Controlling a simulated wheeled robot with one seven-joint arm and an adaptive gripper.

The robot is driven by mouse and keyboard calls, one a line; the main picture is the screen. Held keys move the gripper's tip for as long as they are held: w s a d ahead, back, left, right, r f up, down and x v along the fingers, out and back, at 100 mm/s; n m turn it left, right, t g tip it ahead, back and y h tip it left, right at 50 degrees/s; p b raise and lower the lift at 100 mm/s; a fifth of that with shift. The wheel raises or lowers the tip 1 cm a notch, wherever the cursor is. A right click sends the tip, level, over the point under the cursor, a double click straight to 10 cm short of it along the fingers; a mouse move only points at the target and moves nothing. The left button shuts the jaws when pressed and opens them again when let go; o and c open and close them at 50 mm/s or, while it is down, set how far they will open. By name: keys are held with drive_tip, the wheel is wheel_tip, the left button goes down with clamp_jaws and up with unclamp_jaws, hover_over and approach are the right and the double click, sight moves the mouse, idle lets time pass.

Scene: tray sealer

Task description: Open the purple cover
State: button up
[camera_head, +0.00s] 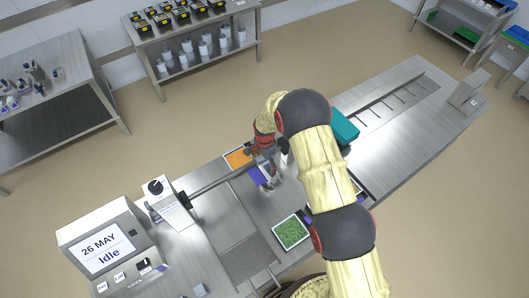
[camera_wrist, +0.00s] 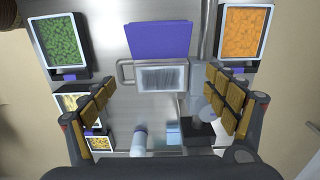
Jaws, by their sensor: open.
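The purple cover (camera_wrist: 158,40) is a flat panel ahead of my gripper in the wrist view; a small part of the purple (camera_head: 257,174) shows beside my gripper in the head view. In the head view my gripper (camera_head: 272,178) is over the middle of the machine, partly hidden by my arm.
A tray of orange food (camera_head: 239,157) and a tray of green food (camera_head: 291,232) lie near the cover. A metal bar (camera_head: 222,182) runs beside my gripper. A teal box (camera_head: 342,129) sits behind my arm.

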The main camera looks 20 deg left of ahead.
wheel_tip(320, 180, up, 7)
drive_tip(key=b, duration=0.1)
idle(0.4)
drive_tip(key=shift+c, duration=0.4)
